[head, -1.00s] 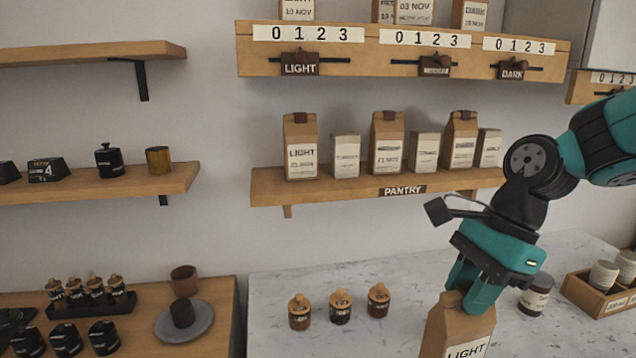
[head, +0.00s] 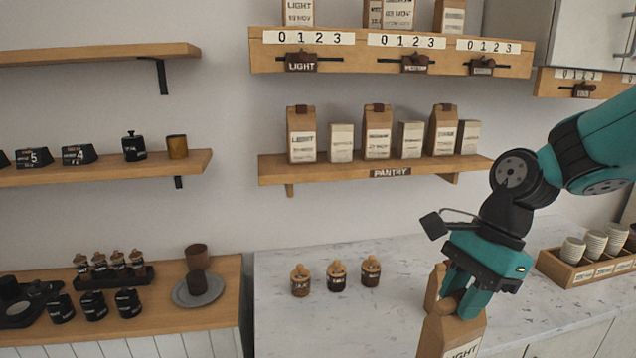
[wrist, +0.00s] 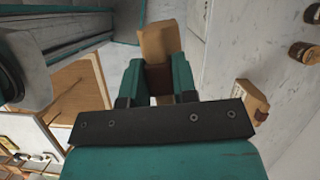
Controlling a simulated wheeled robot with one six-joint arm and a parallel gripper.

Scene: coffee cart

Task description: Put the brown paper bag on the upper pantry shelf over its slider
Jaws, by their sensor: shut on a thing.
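My gripper (head: 462,300) is shut on the top of a brown paper bag (head: 435,335) with a white LIGHT label, low in the head view. The held bag also shows between the fingers in the wrist view (wrist: 158,42). A second brown bag (head: 434,285) shows partly behind it; the gripper hides the rest. The upper pantry shelf (head: 262,52) is high above, with a LIGHT slider (head: 301,62) near 1, a middle slider (head: 415,64) and a third slider (head: 482,67). Bags stand above each slider, their tops cut off by the frame.
The lower PANTRY shelf (head: 280,172) holds several bags and cartons. Three lidded jars (head: 336,276) stand on the marble counter (head: 300,325). A wooden crate of cups (head: 560,268) is at right. Wooden shelves (head: 100,172) and a side table (head: 215,325) are at left.

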